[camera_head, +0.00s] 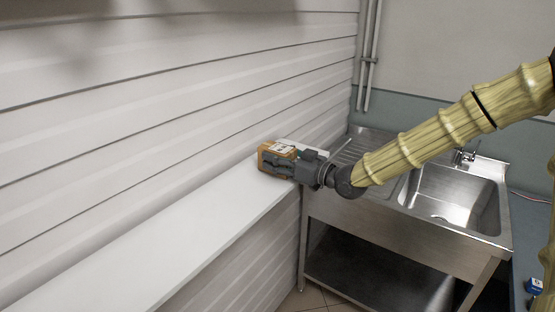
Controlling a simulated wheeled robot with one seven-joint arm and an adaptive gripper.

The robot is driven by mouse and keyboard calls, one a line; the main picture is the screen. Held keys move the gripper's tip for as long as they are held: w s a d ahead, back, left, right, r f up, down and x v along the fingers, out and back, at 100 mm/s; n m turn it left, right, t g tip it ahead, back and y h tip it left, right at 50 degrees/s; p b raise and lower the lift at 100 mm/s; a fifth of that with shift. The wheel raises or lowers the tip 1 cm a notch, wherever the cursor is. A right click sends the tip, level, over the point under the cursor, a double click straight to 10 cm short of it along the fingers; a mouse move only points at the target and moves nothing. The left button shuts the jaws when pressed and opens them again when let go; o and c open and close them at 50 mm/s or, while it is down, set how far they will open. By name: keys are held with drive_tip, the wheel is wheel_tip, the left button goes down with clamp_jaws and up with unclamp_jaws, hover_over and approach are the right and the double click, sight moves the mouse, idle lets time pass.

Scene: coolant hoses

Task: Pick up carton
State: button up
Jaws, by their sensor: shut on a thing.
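The carton (267,163) is a small orange-brown box with a white label on top. It is at the far end of the white ledge, close to the slatted wall. My gripper (276,164), dark grey, comes from the right and is shut on the carton. Its fingers cover much of the carton's near side. I cannot tell whether the carton touches the ledge or is just above it.
The white ledge (150,262) is bare toward the near left. The slatted wall (150,120) runs along its back. A steel sink (455,194) with a tap (465,156) stands to the right. A small blue box (534,286) is at the lower right.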

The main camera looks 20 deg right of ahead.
sight(277, 149)
drive_tip(key=shift+r+b, duration=0.6)
drive_tip(key=shift+r, duration=0.85)
drive_tip(key=shift+s+a+r, duration=0.15)
drive_tip(key=shift+s+r, duration=0.1)
drive_tip(key=s+a+r+b, duration=0.1)
drive_tip(key=s+a+b, duration=0.3)
drive_tip(key=s, duration=1)
drive_tip(key=shift+a+r, duration=0.25)
drive_tip(key=shift+a, duration=0.85)
drive_tip(key=shift+r, duration=0.15)
